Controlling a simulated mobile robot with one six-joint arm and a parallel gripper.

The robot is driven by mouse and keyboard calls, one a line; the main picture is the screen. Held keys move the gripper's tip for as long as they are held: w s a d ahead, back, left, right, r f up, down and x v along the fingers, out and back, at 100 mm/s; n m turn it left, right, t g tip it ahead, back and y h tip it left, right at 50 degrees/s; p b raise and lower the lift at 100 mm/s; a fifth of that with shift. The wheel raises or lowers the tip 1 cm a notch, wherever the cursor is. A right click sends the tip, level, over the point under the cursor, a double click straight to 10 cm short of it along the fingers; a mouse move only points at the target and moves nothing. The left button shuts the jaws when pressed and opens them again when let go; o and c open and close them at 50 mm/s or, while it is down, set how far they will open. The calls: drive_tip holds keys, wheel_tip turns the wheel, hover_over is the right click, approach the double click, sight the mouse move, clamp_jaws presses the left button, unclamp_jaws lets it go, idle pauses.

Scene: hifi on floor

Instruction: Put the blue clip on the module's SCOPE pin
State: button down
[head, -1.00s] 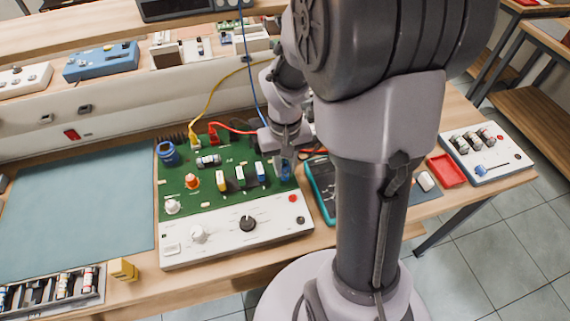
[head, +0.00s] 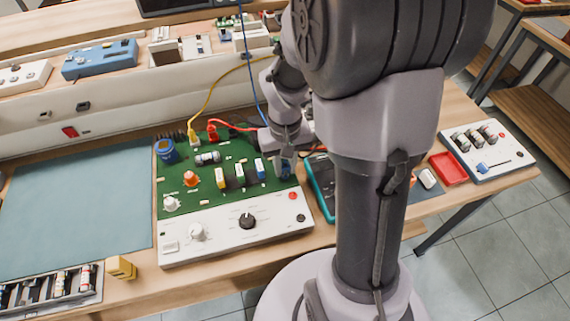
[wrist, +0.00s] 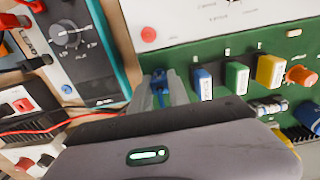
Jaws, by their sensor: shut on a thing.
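The module (head: 243,195) is a green circuit board with a white front panel, lying on the bench. My gripper (head: 286,165) is over the board's right edge, beside the blue block component. In the wrist view my gripper (wrist: 161,98) is shut on the blue clip (wrist: 159,82), which shows between the fingertips. The clip lies close to the board's edge, to the left of the blue, green and yellow blocks in that view. A blue lead (head: 252,75) runs down toward my gripper. The SCOPE pin cannot be made out; whether the clip touches it cannot be told.
A teal-edged meter (head: 320,188) stands close to the right of the module. Yellow (head: 193,133) and red (head: 213,131) clips sit at the board's back edge with their leads. A blue-grey mat (head: 80,210) lies clear to the left.

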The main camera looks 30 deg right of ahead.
drive_tip(key=c, duration=1.2)
unclamp_jaws()
drive_tip(key=shift+o, duration=0.2)
wheel_tip(320, 180, up, 17)
drive_tip(key=p, duration=0.8)
drive_tip(key=shift+r, duration=0.2)
drive_tip(key=shift+a, duration=0.1)
